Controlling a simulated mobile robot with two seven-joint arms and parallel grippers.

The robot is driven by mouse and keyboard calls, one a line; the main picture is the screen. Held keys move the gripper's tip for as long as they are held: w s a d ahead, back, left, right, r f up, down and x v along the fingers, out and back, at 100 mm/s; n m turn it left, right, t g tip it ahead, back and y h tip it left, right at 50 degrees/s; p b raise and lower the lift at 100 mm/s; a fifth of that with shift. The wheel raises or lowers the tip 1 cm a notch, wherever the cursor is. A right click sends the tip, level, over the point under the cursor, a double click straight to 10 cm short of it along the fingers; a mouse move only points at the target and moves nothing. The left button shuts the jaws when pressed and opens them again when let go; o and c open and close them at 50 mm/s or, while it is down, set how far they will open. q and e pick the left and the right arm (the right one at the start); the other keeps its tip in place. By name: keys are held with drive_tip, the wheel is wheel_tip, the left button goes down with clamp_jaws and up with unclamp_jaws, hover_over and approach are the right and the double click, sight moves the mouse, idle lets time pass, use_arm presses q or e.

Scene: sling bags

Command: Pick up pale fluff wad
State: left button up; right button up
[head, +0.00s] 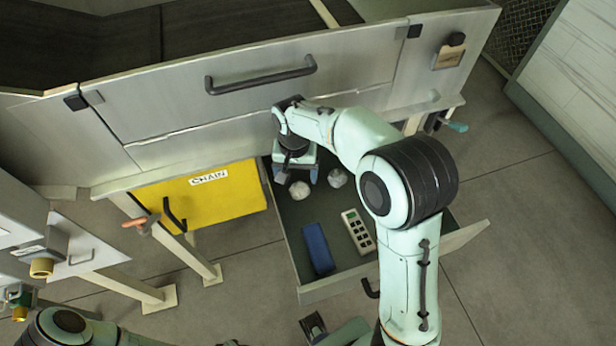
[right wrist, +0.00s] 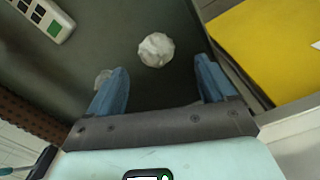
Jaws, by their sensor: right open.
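Two small crumpled pale wads lie on the dark floor of the open drawer. One whitish wad (head: 299,190) lies just in front of my right gripper (head: 296,172); in the right wrist view this wad (right wrist: 156,49) shows ahead of the gap between the fingers. The other, greyer wad (head: 337,178) lies to the right; in the right wrist view it (right wrist: 103,78) is partly hidden behind the left finger. My right gripper (right wrist: 162,82) is open and empty, pointing down into the drawer.
A blue box (head: 317,248) and a white power strip (head: 357,230) lie in the drawer's front part. The yellow drawer (head: 215,195) marked CHAIN is on the left. The bench front with a dark handle (head: 262,76) stands above the open drawer, close to my right arm.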

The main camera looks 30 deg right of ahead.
sight(300, 187)
drive_tip(key=shift+w+d, duration=0.1)
drive_tip(key=shift+d, duration=0.05)
drive_tip(key=shift+f, duration=0.2)
drive_tip(key=f, duration=0.4)
drive_tip(key=f+b, duration=0.1)
drive_tip(key=f, duration=0.2)
drive_tip(key=shift+d, duration=0.25)
drive_tip(key=c, duration=1.1)
